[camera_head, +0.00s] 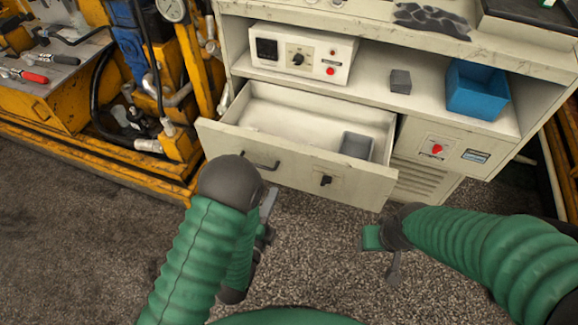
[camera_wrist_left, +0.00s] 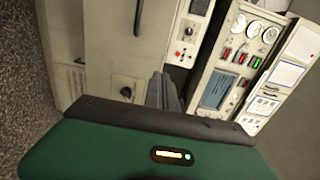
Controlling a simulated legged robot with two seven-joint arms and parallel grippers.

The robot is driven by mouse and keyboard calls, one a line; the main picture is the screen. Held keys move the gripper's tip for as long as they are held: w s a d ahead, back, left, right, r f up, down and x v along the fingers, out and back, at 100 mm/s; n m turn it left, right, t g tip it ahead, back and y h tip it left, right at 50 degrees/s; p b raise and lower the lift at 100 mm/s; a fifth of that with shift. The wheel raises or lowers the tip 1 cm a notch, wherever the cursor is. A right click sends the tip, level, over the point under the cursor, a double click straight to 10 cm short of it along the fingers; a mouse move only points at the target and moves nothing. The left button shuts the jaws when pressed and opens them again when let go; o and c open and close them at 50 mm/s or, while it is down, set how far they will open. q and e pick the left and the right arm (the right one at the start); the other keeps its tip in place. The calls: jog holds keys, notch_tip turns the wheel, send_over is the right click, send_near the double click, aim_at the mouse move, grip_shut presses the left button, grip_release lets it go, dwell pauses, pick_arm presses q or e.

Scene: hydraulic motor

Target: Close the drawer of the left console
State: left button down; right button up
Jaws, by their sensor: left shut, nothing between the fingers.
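The cream console (camera_head: 450,45) has its drawer (camera_head: 300,168) pulled well out, with a dark handle (camera_head: 260,162) and a black knob (camera_head: 326,180) on its front. A small grey bin (camera_head: 357,145) sits inside the drawer. My left gripper (camera_head: 267,205) is low in front of the drawer front, partly hidden by its own green arm. In the left wrist view its fingers (camera_wrist_left: 163,90) are together and empty, with the drawer front (camera_wrist_left: 122,70) beyond them. My right gripper (camera_head: 394,268) hangs over the floor to the right of the drawer; its jaw opening is unclear.
A control box (camera_head: 302,55), a small grey block (camera_head: 400,81) and a blue bin (camera_head: 477,88) stand on the shelf above the drawer. Yellow machinery (camera_head: 75,100) stands to the left. Carpeted floor (camera_head: 320,245) is clear in front. The left wrist view also shows a gauge panel (camera_wrist_left: 240,60).

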aim_at(293, 153)
pick_arm(q)
jog(key=b+x, duration=0.2)
jog(key=x, duration=1.1)
jog(key=shift+d, duration=0.1)
pick_arm(e)
notch_tip(293, 153, down, 2)
jog(key=shift+d+f, duration=0.15)
jog(key=shift+f, duration=0.05)
